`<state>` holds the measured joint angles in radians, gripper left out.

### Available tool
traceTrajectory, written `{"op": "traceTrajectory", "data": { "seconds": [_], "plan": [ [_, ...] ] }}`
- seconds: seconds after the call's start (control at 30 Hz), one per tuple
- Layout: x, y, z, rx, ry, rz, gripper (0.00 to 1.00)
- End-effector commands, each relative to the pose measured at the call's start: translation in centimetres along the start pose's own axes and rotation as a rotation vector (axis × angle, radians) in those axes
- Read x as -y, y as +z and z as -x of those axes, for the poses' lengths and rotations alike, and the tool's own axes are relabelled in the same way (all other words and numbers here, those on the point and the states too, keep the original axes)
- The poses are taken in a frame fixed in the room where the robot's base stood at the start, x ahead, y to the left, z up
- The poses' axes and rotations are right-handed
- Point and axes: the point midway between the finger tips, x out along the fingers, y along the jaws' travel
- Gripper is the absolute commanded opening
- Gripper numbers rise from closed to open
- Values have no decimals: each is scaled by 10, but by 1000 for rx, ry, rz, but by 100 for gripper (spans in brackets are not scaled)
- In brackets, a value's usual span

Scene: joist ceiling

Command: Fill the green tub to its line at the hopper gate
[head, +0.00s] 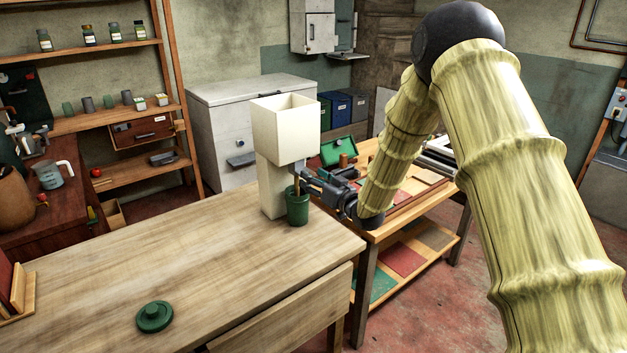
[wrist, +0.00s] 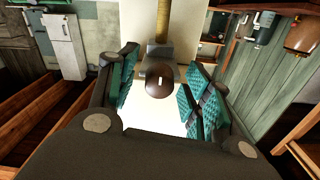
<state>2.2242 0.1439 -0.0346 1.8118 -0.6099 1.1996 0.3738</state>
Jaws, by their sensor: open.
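The cream hopper (head: 285,135) stands at the bench's far right corner. The green tub (head: 297,208) stands upright under its gate. A thin tan stream (head: 296,186) shows between gate and tub in the head view; in the wrist view a tan column (wrist: 163,20) runs from the grey gate (wrist: 158,52). The fill line and the level inside the tub cannot be made out. My gripper (head: 303,176) is open at the gate, just above the tub. In the wrist view, its teal pads stand either side of a round brown knob (wrist: 159,82), seemingly apart from it.
A green lid (head: 155,316) lies on the wooden bench (head: 200,265), whose middle is clear. A wooden rack (head: 14,292) stands at the left edge. A lower worktable (head: 425,205) with an open green box (head: 338,150) stands behind, under my arm.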

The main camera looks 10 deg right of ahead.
Motion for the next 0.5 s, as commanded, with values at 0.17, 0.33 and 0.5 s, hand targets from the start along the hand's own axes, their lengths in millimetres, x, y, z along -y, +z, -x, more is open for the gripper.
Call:
{"op": "traceTrajectory", "data": {
  "seconds": [0.17,0.33,0.5],
  "plan": [
    [-1,-1,24,0,2,-2,49],
    [-1,-1,56,0,2,-2,49],
    [-1,0,85,0,2,-2,49]
  ]
}}
